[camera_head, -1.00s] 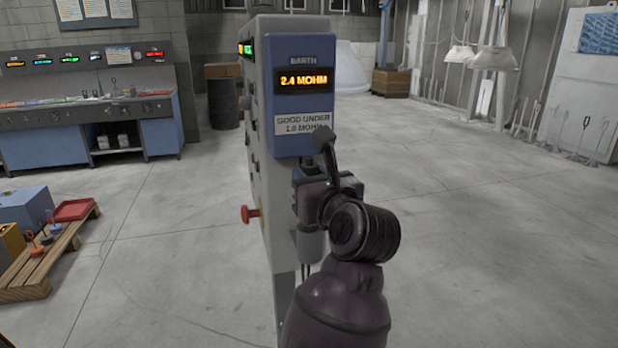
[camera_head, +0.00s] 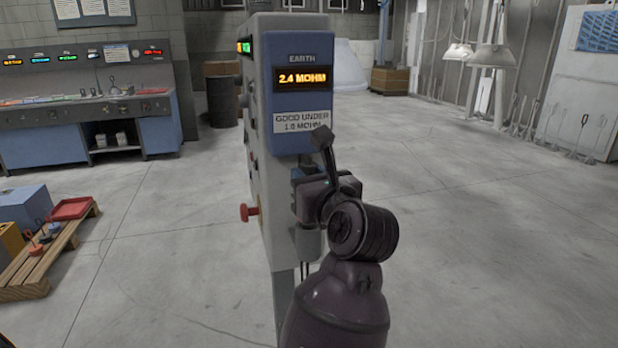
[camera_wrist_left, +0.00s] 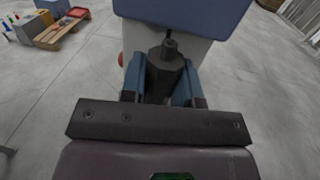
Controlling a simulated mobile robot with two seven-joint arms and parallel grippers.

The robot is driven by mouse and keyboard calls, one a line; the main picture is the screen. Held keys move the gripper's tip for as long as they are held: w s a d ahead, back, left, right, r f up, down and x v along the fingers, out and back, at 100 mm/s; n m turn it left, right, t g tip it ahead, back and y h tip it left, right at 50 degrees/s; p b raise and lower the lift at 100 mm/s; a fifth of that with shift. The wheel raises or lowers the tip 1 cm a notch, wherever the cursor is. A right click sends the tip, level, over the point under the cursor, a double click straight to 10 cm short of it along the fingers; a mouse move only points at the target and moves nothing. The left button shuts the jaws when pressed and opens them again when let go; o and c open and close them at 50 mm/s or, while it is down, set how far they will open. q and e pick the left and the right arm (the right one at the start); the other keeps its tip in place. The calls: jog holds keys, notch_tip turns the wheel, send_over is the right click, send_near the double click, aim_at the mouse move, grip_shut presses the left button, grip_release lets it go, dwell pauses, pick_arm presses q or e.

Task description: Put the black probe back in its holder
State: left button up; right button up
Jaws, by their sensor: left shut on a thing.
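The black probe (camera_wrist_left: 167,68) stands roughly upright in the left wrist view, its narrow tip towards the blue meter box. My left gripper (camera_wrist_left: 162,80) is shut on it, with a blue-grey finger on each side. In the head view my left gripper (camera_head: 308,192) is close in front of the test stand, just under the blue meter (camera_head: 290,135). A grey cylinder (camera_head: 308,243), which looks like the holder, is directly below the gripper, with thin cables under it. My wrist hides much of the probe there, and I cannot tell if it is seated. My right gripper is out of view.
The grey stand (camera_head: 263,215) has a red knob (camera_head: 250,212) on its left side. The meter reads 2.4 MOHM. A wooden pallet (camera_head: 40,265) with boxes and a red tray is at left. A workbench (camera_head: 85,110) stands behind.

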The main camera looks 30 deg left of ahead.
pick_arm(q)
jog(key=shift+f, duration=0.45)
jog(key=o, duration=1)
jog(key=shift+o, duration=0.2)
